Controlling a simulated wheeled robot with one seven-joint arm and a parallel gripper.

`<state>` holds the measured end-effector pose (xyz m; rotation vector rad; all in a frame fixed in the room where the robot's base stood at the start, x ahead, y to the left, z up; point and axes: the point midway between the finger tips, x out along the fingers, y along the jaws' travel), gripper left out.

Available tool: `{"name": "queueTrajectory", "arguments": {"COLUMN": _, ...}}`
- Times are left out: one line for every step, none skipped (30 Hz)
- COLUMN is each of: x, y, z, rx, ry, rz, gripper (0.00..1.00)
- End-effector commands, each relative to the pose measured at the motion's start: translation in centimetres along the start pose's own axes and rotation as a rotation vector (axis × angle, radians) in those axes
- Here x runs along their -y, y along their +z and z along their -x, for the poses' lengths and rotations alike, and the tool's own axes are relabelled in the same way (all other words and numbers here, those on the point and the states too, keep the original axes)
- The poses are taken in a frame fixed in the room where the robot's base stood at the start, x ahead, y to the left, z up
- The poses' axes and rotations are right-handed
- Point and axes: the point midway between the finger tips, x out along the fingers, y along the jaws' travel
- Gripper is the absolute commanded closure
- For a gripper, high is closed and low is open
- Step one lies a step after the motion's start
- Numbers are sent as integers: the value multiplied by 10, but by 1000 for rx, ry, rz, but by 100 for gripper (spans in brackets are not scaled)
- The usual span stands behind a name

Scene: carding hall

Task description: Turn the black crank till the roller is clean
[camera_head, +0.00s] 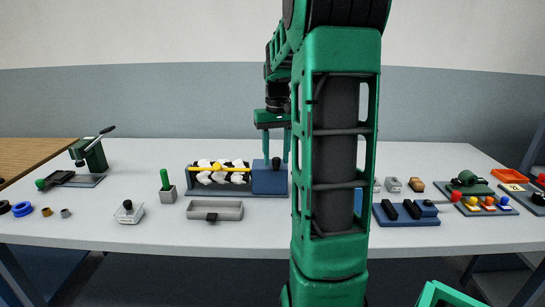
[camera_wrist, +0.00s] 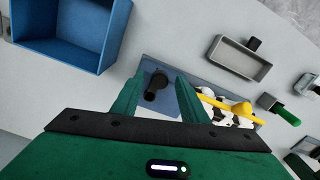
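The roller (camera_head: 205,176) is black with white fluff patches along it and lies in a blue-grey frame, a yellow bar with a yellow knob across its front. The blue housing (camera_head: 268,180) is at its right end. The black crank (camera_head: 276,163) is on top of the housing. In the wrist view the crank (camera_wrist: 154,88) shows between my fingers, and part of the fluffy roller (camera_wrist: 240,121) shows at right. My gripper (camera_head: 276,158) points down over the housing, fingers apart around or just above the crank. I cannot tell whether they touch it.
A grey tray (camera_head: 214,219) with a black handle lies in front of the roller, and a green-handled tool (camera_head: 165,180) stands in a holder to the left. A blue bin (camera_wrist: 72,38) is near my gripper in the wrist view. My arm hides part of the table.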

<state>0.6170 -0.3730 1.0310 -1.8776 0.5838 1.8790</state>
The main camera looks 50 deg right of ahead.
Motion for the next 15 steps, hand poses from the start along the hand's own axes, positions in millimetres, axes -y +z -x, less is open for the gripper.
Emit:
{"name": "queueTrajectory", "arguments": {"x": 0, "y": 0, "z": 0, "rx": 0, "ry": 0, "rz": 0, "gripper": 60}}
{"name": "queueTrajectory", "arguments": {"x": 0, "y": 0, "z": 0, "rx": 0, "ry": 0, "rz": 0, "gripper": 60}}
{"name": "queueTrajectory", "arguments": {"x": 0, "y": 0, "z": 0, "rx": 0, "ry": 0, "rz": 0, "gripper": 70}}
{"name": "queueTrajectory", "arguments": {"x": 0, "y": 0, "z": 0, "rx": 0, "ry": 0, "rz": 0, "gripper": 77}}
{"name": "queueTrajectory", "arguments": {"x": 0, "y": 0, "z": 0, "rx": 0, "ry": 0, "rz": 0, "gripper": 84}}
{"name": "queueTrajectory", "arguments": {"x": 0, "y": 0, "z": 0, "rx": 0, "ry": 0, "rz": 0, "gripper": 94}}
{"name": "queueTrajectory", "arguments": {"x": 0, "y": 0, "z": 0, "rx": 0, "ry": 0, "rz": 0, "gripper": 100}}
{"name": "queueTrajectory", "arguments": {"x": 0, "y": 0, "z": 0, "rx": 0, "ry": 0, "rz": 0, "gripper": 100}}
{"name": "queueTrajectory", "arguments": {"x": 5, "y": 3, "z": 0, "rx": 0, "ry": 0, "rz": 2, "gripper": 100}}
{"name": "queueTrajectory", "arguments": {"x": 3, "y": 2, "z": 0, "rx": 0, "ry": 0, "rz": 1, "gripper": 100}}
{"name": "queueTrajectory", "arguments": {"x": 2, "y": 1, "z": 0, "rx": 1, "ry": 0, "rz": 0, "gripper": 100}}
{"name": "queueTrajectory", "arguments": {"x": 2, "y": 1, "z": 0, "rx": 1, "ry": 0, "rz": -1, "gripper": 100}}
{"name": "queueTrajectory", "arguments": {"x": 2, "y": 1, "z": 0, "rx": 1, "ry": 0, "rz": -4, "gripper": 100}}
{"name": "queueTrajectory", "arguments": {"x": 1, "y": 1, "z": 0, "rx": 2, "ry": 0, "rz": -7, "gripper": 100}}
{"name": "queueTrajectory", "arguments": {"x": 2, "y": 0, "z": 0, "rx": 2, "ry": 0, "rz": -13, "gripper": 100}}
